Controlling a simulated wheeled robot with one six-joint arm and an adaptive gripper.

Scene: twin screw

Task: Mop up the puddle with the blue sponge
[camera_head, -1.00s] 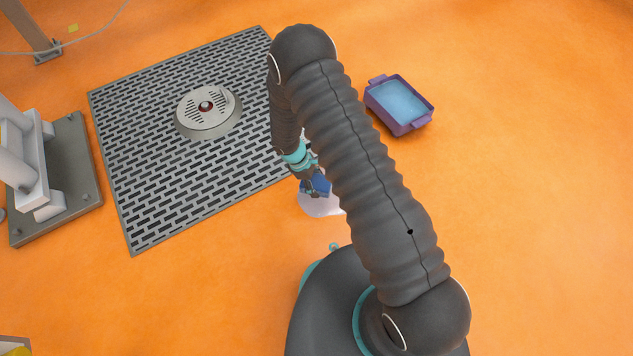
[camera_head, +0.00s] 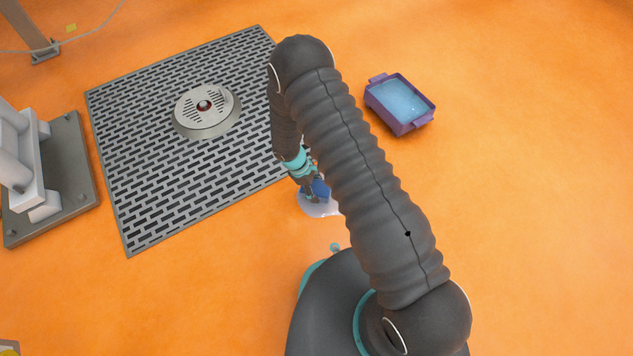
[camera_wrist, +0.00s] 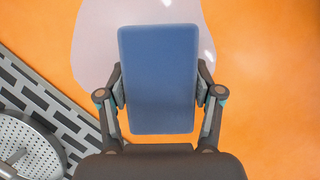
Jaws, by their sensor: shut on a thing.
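The blue sponge (camera_wrist: 158,75) is a flat rectangular block held between the two fingers of my gripper (camera_wrist: 160,92) in the wrist view. In the head view the sponge (camera_head: 321,189) shows partly at the end of my gripper (camera_head: 311,188), the rest hidden by the arm. The puddle (camera_head: 318,208) is a pale, whitish patch on the orange floor under the sponge. In the wrist view the puddle (camera_wrist: 92,48) spreads beyond the top and left of the sponge. I cannot tell whether the sponge touches the floor.
A metal grate (camera_head: 150,200) with a round drain cover (camera_head: 204,125) lies left of the puddle. A purple tub (camera_head: 414,125) of light blue water stands to the right of the arm. Grey machinery (camera_head: 50,170) stands at the far left. The floor at right is clear.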

